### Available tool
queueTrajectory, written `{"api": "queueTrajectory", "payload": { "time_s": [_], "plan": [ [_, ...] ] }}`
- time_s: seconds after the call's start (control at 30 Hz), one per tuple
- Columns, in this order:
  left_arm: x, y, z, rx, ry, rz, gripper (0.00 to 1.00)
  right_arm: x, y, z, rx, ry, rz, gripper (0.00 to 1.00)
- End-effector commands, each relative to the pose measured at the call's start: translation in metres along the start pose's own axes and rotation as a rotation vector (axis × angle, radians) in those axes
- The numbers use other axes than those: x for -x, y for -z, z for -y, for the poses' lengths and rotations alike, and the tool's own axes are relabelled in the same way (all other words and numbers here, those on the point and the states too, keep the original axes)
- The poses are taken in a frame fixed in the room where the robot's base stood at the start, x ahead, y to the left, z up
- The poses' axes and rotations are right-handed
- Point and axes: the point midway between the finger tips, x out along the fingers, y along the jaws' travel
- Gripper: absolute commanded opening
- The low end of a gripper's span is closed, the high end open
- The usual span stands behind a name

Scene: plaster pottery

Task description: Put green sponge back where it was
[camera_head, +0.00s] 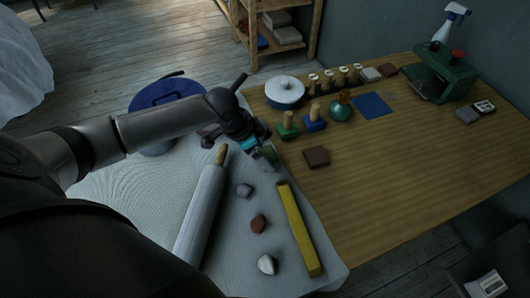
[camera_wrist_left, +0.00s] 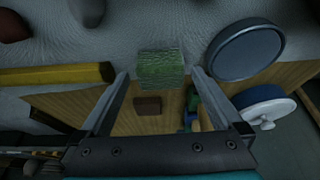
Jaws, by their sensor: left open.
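The green sponge (camera_wrist_left: 160,68) shows between the two fingertips of my left gripper (camera_wrist_left: 158,76) in the left wrist view. The fingers are apart, with a gap on each side of the sponge. In the head view my left gripper (camera_head: 259,147) is over the white-covered surface by the wooden table's left edge. The sponge (camera_head: 270,155) shows just under it, partly hidden. I cannot tell whether the sponge touches the cloth. My right gripper is not in view.
A rolling pin (camera_head: 201,205), several stones and a yellow bar (camera_head: 298,228) lie on the white surface (camera_head: 130,195). A blue-lidded bucket (camera_head: 165,94) stands behind my arm. The wooden table (camera_head: 400,160) holds a lidded pot (camera_head: 285,92), stamps and a brown block (camera_head: 317,156); its front is clear.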

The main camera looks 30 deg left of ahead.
Motion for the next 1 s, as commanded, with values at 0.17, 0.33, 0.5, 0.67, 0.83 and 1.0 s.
{"api": "queueTrajectory", "payload": {
  "time_s": [0.17, 0.33, 0.5, 0.67, 0.83, 1.0],
  "plan": [
    [0.045, 0.001, 0.001, -0.003, 0.003, 0.001, 1.0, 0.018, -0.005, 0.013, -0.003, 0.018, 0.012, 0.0],
    [0.077, 0.001, 0.001, -0.002, 0.003, 0.002, 1.0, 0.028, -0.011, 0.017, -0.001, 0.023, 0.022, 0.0],
    [0.095, 0.0, 0.0, 0.0, 0.0, 0.001, 1.0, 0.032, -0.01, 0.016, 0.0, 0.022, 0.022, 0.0],
    [0.1, 0.0, 0.0, 0.001, 0.0, 0.001, 1.0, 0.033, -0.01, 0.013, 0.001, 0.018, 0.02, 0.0],
    [0.1, 0.0, 0.0, 0.001, 0.0, 0.001, 1.0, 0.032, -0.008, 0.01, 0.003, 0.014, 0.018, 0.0],
    [0.1, 0.0, 0.0, 0.001, 0.0, 0.0, 1.0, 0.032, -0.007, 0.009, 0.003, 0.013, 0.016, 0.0]
  ]
}}
